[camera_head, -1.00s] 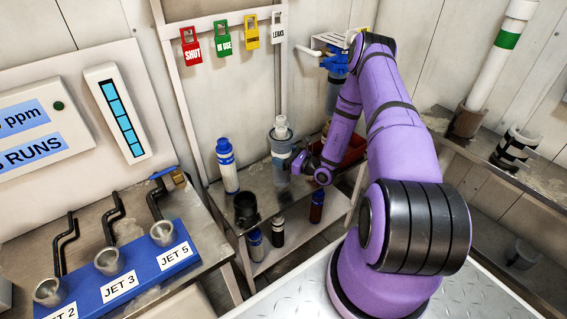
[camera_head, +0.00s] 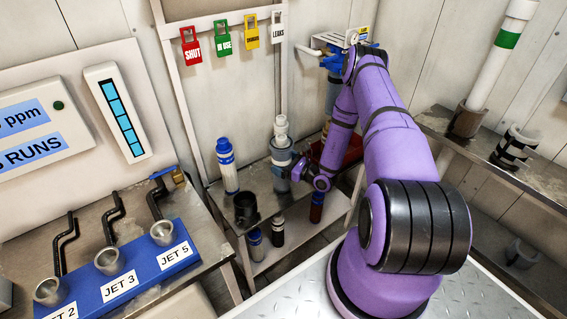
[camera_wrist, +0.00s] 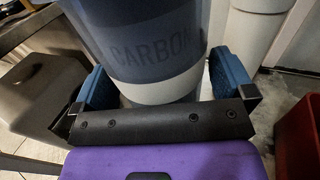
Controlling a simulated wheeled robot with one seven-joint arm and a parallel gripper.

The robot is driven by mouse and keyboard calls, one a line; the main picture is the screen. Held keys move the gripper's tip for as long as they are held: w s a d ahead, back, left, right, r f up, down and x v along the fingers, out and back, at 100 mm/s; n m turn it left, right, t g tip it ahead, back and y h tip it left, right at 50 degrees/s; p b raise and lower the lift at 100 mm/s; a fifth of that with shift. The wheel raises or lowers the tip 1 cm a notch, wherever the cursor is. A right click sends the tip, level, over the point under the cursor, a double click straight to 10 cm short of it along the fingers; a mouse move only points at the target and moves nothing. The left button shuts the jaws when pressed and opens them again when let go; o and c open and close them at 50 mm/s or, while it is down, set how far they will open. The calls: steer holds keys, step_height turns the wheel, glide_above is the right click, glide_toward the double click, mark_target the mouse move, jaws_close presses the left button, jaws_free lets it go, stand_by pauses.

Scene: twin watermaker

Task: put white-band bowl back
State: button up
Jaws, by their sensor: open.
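The white-band bowl (camera_head: 281,152) stands upright at the back of the low metal shelf, with a white piece showing at its top. In the wrist view the bowl (camera_wrist: 150,50) is blue-grey, carries the word CARBON and has a pale band near its lower part. My gripper (camera_head: 298,170) is beside the bowl on its right. In the wrist view my gripper (camera_wrist: 163,88) is open, with one blue finger on each side of the bowl. I cannot tell whether the fingers touch it.
A blue-capped white cylinder (camera_head: 227,166) and a black cup (camera_head: 245,208) stand left of the bowl. A red bin (camera_head: 350,150) is close on the right, behind my arm. A blue filter head (camera_head: 334,62) is on the wall above. Small bottles (camera_head: 278,231) stand in front.

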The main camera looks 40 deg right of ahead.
steer(key=v, duration=1.2)
stand_by(0.3)
